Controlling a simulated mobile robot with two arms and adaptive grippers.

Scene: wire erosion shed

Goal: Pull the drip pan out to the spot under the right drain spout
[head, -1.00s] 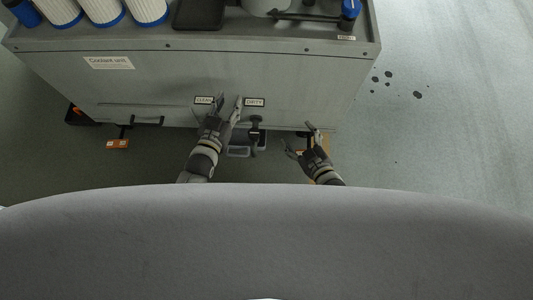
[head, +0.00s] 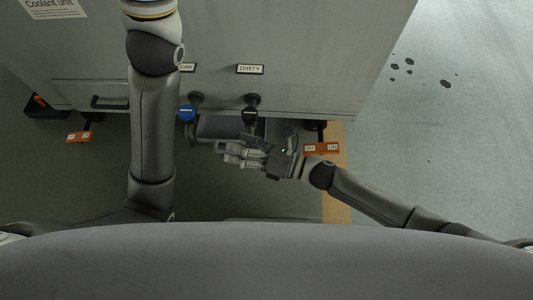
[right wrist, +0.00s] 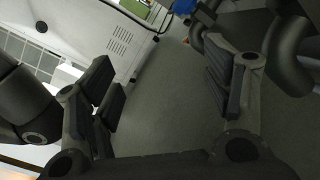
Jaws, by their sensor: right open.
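The drip pan (head: 222,128) is a dark grey shallow tray low at the foot of the coolant unit, beneath and between the two spouts. The right drain spout (head: 250,114), black, hangs under the DIRTY label (head: 250,69). The left spout has a blue handle (head: 187,113). My right gripper (head: 238,149) points left, open and empty, at the pan's near right side; I cannot tell if it touches. In the right wrist view its fingers (right wrist: 163,75) are spread with bare floor between them. My left arm reaches up past the top edge, its gripper out of sight.
The coolant unit (head: 310,60) stands across the back. Orange foot tags sit at left (head: 78,136) and right (head: 321,148). A tan strip (head: 336,190) runs along the floor by the right foot. Dark spots mark open floor at right.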

